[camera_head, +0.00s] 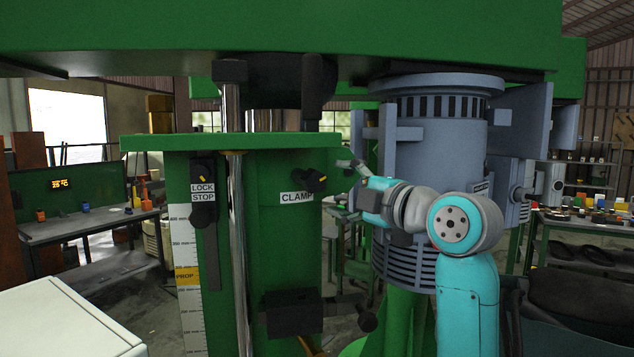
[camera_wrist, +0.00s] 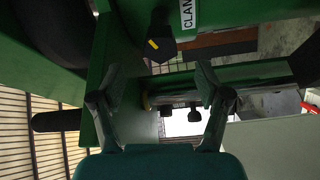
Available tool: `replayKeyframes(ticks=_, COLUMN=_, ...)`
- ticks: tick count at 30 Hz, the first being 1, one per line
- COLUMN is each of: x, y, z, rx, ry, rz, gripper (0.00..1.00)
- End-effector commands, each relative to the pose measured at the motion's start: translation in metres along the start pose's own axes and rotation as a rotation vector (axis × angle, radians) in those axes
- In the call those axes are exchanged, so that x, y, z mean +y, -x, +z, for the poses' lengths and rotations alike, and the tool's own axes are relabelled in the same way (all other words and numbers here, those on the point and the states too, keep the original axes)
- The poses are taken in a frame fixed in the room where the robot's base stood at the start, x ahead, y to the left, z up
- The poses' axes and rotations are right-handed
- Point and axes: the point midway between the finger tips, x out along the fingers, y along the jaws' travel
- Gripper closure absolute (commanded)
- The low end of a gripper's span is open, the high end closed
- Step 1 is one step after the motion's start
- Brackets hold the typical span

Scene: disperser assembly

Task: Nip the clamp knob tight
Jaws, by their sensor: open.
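The clamp knob (camera_head: 310,181) is a dark knob with a yellow mark. It sits on the green column just above the white CLAMP label (camera_head: 297,197). My gripper (camera_head: 352,170) is to the right of the knob, apart from it, with its fingers toward the column. In the wrist view the knob (camera_wrist: 161,44) is above the gap between the two spread fingers of my gripper (camera_wrist: 160,83), beyond their tips. Nothing is between the fingers. Part of the CLAMP label (camera_wrist: 187,12) shows at the top edge.
A grey-blue motor housing (camera_head: 440,130) stands right behind my arm. A black box (camera_head: 293,314) juts from the column below. A green plate (camera_head: 228,142) overhangs the clamp area.

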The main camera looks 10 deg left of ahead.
Motion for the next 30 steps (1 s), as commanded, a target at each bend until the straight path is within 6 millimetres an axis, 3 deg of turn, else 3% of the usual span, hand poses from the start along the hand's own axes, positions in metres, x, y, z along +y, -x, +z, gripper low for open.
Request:
replayKeyframes(ticks=6, x=0.0, y=-0.04, z=-0.001, rx=0.002, ry=-0.002, rz=-0.001, gripper=0.24)
replayKeyframes(ticks=12, x=0.0, y=-0.068, z=-0.001, rx=0.002, ry=-0.002, rz=-0.001, gripper=0.24)
replayKeyframes(ticks=18, x=0.0, y=-0.08, z=0.0, rx=0.0, ry=-0.001, rz=0.0, gripper=0.24)
replayKeyframes(ticks=26, x=0.0, y=-0.081, z=0.0, rx=0.0, ry=-0.001, rz=0.0, gripper=0.24)
replayKeyframes(ticks=27, x=0.0, y=-0.081, z=0.0, rx=0.0, ry=-0.001, rz=0.0, gripper=0.27)
replayKeyframes(ticks=30, x=-0.001, y=-0.081, z=0.0, rx=0.0, ry=-0.001, rz=0.0, gripper=0.52)
